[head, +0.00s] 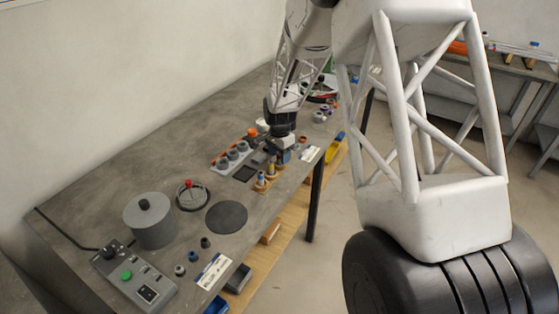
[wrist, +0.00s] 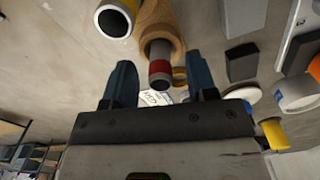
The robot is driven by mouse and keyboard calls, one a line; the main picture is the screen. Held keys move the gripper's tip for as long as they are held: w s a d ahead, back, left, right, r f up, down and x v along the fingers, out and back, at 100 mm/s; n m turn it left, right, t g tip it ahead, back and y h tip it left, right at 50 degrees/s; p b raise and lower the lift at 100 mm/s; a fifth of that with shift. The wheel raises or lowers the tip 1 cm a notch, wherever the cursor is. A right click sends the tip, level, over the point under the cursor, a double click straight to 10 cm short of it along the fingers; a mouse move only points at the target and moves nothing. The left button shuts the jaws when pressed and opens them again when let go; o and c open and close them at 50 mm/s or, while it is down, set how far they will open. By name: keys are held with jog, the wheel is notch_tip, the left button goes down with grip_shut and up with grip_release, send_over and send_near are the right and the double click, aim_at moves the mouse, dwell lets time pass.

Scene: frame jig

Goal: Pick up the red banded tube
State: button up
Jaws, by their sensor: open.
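The red banded tube (wrist: 160,68), grey with a red band and an open dark end, shows in the wrist view in a wooden holder (wrist: 158,22). Its end lies between the two blue-grey fingers of my gripper (wrist: 163,84). The fingers are apart, with a gap on both sides of the tube, and nothing is held. In the head view my gripper (head: 284,152) is low over the bench, by the small wooden holders. I cannot pick out the red band there.
A yellow banded tube (wrist: 114,19) is close on the left in the wrist view. Dark blocks (wrist: 242,62) and a white and orange cup (wrist: 296,94) lie to the right. In the head view, a grey cylinder (head: 151,222) and a dark disc (head: 226,217) are on the nearer bench (head: 92,205).

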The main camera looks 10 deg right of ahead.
aim_at(279, 153)
dwell(0.5)
grip_shut()
jog(key=shift+r, duration=0.1)
jog(key=shift+r, duration=1.45)
jog(key=shift+s+r, duration=0.2)
jog(key=shift+r, duration=0.05)
jog(key=s+r, duration=0.1)
jog(key=s, duration=1.4)
jog(key=shift+s+a+r, duration=0.15)
jog(key=shift+s+a, duration=0.1)
jog(key=shift+a, duration=0.05)
jog(key=shift+r, duration=0.25)
